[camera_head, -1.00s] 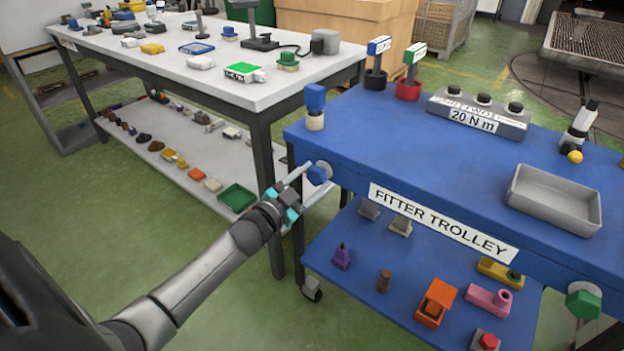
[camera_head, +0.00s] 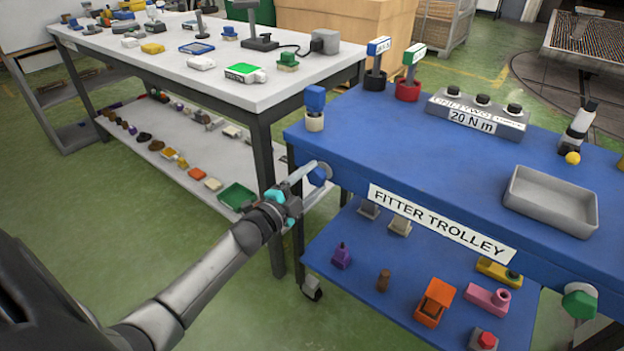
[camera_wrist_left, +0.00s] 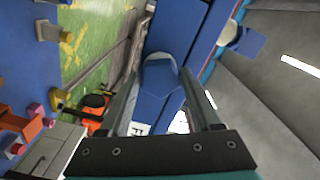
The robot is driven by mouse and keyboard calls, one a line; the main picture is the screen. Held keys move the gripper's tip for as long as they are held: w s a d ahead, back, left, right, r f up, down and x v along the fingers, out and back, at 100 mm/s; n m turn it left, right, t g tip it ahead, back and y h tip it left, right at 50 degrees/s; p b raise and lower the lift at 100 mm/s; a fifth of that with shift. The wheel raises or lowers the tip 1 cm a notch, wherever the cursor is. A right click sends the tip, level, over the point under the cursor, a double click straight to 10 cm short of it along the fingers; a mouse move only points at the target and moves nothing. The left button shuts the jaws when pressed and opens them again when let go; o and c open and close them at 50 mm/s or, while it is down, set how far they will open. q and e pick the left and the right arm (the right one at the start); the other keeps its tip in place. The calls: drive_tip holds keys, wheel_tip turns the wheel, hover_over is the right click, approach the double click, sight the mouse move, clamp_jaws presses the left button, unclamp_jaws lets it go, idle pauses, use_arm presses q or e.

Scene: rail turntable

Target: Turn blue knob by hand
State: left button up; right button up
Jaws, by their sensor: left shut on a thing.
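The blue knob (camera_head: 317,176) sits on the left end of the front face of the blue fitter trolley (camera_head: 420,170), on a pale round base. My left gripper (camera_head: 312,177) reaches it from the left and is shut on it, with one finger above and one below. In the left wrist view, the blue knob (camera_wrist_left: 160,76) lies between the two fingers of the gripper (camera_wrist_left: 160,90). My right gripper is not in view.
A green knob (camera_head: 580,302) is at the trolley's right front. A grey tray (camera_head: 552,202), a torque tester (camera_head: 478,116) and a blue-topped post (camera_head: 315,106) stand on the trolley. A white workbench (camera_head: 190,60) stands behind on the left. Small parts lie on the lower shelf (camera_head: 400,262).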

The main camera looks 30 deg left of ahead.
use_arm(q)
drive_tip(key=m, duration=0.5)
drive_tip(key=shift+m+b, duration=0.35)
drive_tip(key=shift+m, duration=0.85)
drive_tip(key=shift+m+b, duration=0.75)
drive_tip(key=shift+m, duration=1.55)
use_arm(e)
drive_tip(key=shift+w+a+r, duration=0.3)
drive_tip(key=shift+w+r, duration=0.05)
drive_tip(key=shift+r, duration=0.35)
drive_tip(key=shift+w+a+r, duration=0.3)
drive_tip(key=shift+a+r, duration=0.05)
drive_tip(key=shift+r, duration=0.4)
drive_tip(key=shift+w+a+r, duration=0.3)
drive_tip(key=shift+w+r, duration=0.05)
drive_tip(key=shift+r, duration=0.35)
use_arm(q)
drive_tip(key=o, duration=1.3)
drive_tip(key=shift+o, duration=0.2)
